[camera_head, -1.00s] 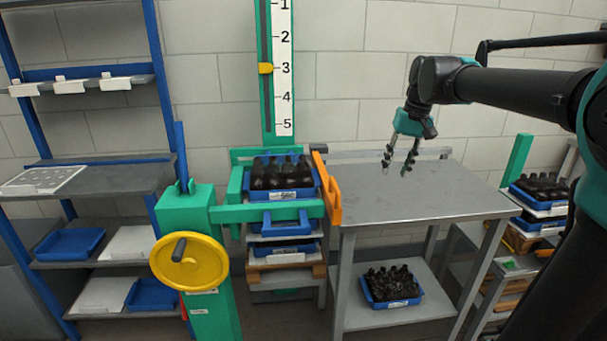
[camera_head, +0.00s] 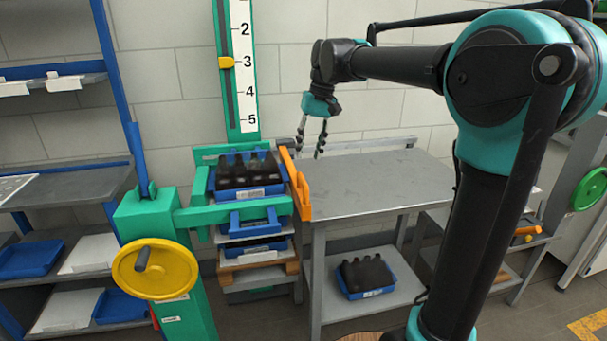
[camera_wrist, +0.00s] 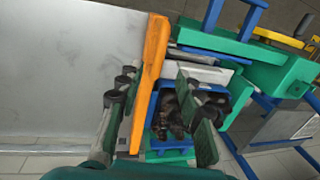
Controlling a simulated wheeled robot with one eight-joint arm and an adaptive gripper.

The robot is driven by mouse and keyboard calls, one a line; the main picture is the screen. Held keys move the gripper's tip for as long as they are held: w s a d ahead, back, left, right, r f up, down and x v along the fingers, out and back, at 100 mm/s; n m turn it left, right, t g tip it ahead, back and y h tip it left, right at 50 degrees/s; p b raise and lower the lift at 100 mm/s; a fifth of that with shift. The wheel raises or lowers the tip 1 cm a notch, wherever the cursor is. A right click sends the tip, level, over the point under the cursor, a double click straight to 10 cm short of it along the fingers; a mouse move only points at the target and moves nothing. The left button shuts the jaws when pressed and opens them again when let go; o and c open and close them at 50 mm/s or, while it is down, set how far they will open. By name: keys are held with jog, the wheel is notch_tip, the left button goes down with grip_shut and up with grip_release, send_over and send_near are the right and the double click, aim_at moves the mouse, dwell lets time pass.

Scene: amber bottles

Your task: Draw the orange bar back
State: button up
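The orange bar (camera_head: 297,184) stands at the right side of the green lift frame, between the crate of dark bottles and the grey table. In the wrist view the orange bar (camera_wrist: 150,72) runs lengthwise between my two fingers as seen from above. My gripper (camera_head: 309,153) is open, points down and hangs above and just right of the bar, apart from it. Its spread fingers show in the wrist view (camera_wrist: 160,95) with nothing held. The blue crate (camera_head: 250,201) with dark bottles sits on the stack beside the bar.
The grey table (camera_head: 375,185) is bare on top; a blue crate of bottles (camera_head: 366,276) lies on its lower shelf. A green post with a yellow handwheel (camera_head: 155,268) stands left. A scale (camera_head: 243,70) with a yellow pointer rises behind. Blue shelving stands far left.

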aim_at(303, 178)
jog(key=f, duration=0.2)
jog(key=a+f, duration=0.1)
jog(key=f, duration=0.4)
jog(key=shift+s+a+f, duration=0.2)
jog(key=shift+s+f, duration=0.05)
jog(key=shift+f, duration=0.15)
grip_shut()
